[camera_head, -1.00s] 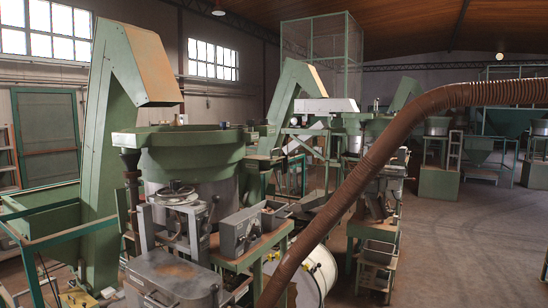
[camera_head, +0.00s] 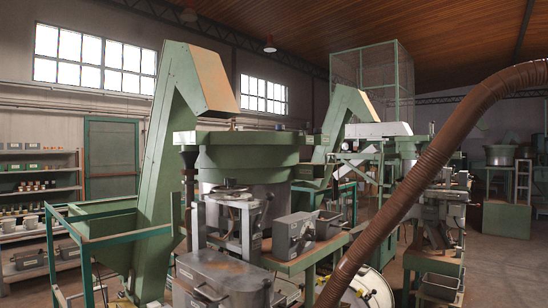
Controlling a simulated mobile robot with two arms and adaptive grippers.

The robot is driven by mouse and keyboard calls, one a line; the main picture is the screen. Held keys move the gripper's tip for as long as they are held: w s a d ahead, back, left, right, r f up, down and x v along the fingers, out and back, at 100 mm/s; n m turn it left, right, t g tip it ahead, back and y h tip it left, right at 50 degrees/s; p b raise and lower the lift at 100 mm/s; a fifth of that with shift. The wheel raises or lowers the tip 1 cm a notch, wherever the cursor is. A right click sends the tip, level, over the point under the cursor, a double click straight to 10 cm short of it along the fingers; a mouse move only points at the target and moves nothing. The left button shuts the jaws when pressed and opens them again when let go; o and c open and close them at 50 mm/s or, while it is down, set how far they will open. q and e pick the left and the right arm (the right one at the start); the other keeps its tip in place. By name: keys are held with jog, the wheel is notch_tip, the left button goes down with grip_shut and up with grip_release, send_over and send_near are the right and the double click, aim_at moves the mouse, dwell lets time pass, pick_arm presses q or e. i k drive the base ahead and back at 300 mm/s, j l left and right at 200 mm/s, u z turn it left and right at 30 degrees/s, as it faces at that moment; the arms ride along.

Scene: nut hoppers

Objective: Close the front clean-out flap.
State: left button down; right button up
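I cannot pick out the front clean-out flap for sure, nor tell whether any flap is open. The nearest hopper machine has a wide green bowl (camera_head: 245,155) over a grey metal drum, beside a tall green elevator chute (camera_head: 172,140). In front of it is a grey metal box (camera_head: 222,276) with a handle, low in the picture. A grey box (camera_head: 293,234) sits on the green-edged table to its right. Neither of my grippers shows in the head view.
A thick brown ribbed hose (camera_head: 430,160) crosses the right side in front. A green rail frame (camera_head: 75,225) stands at left, with loaded shelves (camera_head: 40,190) behind. More machines fill the middle and right. A round white drum (camera_head: 372,288) lies low in the middle.

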aim_at(327, 155)
jog(key=i+l+u, duration=0.15)
jog(key=l+u, duration=0.3)
jog(key=i+l+u, duration=0.1)
jog(key=l+u, duration=0.25)
jog(key=u, duration=0.15)
jog(key=l+u, duration=0.45)
